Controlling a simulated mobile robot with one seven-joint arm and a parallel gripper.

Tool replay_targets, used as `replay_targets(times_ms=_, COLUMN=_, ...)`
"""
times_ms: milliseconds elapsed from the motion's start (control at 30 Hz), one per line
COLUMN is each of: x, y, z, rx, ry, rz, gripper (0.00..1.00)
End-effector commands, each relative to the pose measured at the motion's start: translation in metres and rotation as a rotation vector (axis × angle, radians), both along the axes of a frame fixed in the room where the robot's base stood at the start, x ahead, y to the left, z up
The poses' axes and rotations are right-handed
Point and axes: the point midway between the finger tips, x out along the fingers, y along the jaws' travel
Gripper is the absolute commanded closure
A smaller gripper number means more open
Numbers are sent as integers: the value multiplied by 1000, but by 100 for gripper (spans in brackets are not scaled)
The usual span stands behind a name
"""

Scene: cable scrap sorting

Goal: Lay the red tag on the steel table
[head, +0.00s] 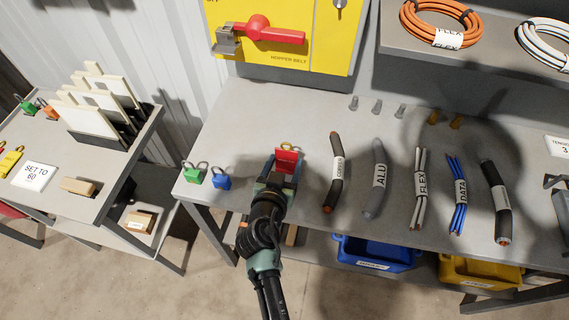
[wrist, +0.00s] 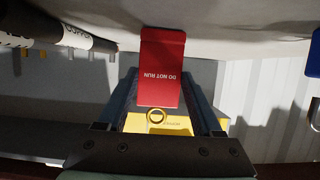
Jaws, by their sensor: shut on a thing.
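The red tag (head: 287,160) with a brass ring at its end is held in my gripper (head: 281,170). In the wrist view the tag (wrist: 162,62) reads "DO NOT RUN", upside down, and sits between the two fingers with its ring (wrist: 156,117) toward the palm. My gripper is shut on it. The steel table (head: 275,115) lies beneath, and the tag is over its left part, near the front edge. I cannot tell whether the tag touches the surface.
A green padlock (head: 194,174) and a blue padlock (head: 221,181) stand left of my gripper. Several cable pieces lie to the right, the nearest a dark one (head: 335,170). A yellow panel with a red lever (head: 265,30) is behind. Bare table lies behind the tag.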

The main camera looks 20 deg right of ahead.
Motion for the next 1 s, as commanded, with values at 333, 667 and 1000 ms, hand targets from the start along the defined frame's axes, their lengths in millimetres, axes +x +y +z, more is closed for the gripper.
replay_targets(times_ms=333, x=0, y=0, z=-4, rx=0, ry=0, rz=-1, gripper=85)
replay_targets(times_ms=667, x=0, y=0, z=-2, rx=0, ry=0, rz=-1, gripper=3)
replay_targets(times_ms=1000, x=-7, y=4, z=4, rx=-3, ry=1, rz=1, gripper=3)
